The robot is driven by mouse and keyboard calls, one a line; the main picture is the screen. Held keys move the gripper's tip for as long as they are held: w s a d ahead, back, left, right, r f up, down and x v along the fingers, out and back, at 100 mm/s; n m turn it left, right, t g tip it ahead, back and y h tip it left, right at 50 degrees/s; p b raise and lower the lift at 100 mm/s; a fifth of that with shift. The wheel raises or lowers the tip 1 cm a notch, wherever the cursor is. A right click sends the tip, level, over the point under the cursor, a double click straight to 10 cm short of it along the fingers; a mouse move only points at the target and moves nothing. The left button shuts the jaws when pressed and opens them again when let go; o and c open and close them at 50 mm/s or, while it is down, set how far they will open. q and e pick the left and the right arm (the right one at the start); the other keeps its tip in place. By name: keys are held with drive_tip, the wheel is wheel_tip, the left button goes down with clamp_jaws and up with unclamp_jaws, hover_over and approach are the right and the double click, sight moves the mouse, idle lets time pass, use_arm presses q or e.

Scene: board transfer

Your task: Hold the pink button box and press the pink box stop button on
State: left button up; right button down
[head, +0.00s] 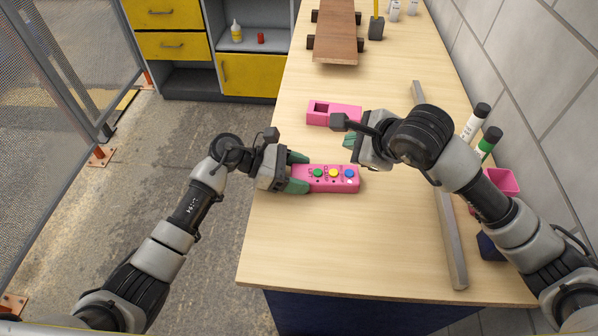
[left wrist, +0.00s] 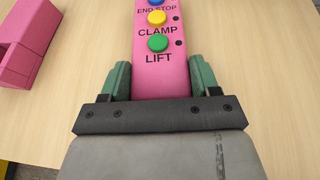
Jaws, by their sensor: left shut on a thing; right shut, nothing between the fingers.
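The pink button box (head: 325,187) lies on the wooden table, with green (head: 317,173), yellow (head: 333,173) and blue (head: 350,173) buttons in a row. In the left wrist view the box (left wrist: 160,75) reads LIFT at the green button, CLAMP at the yellow and END STOP at the blue, which is cut by the top edge. A small dot sits beside each button; the one by the blue looks pale in the head view. My left gripper (head: 297,173) is shut on the box's green-button end. My right gripper (head: 349,142) is shut and empty, just beyond the blue-button end, apart from the buttons.
A second pink block with an opening (head: 333,112) lies behind the button box. A long grey bar (head: 447,215) runs along the right of the table. The table's front is clear.

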idle(0.3)
use_arm(q)
drive_tip(key=o, duration=1.1)
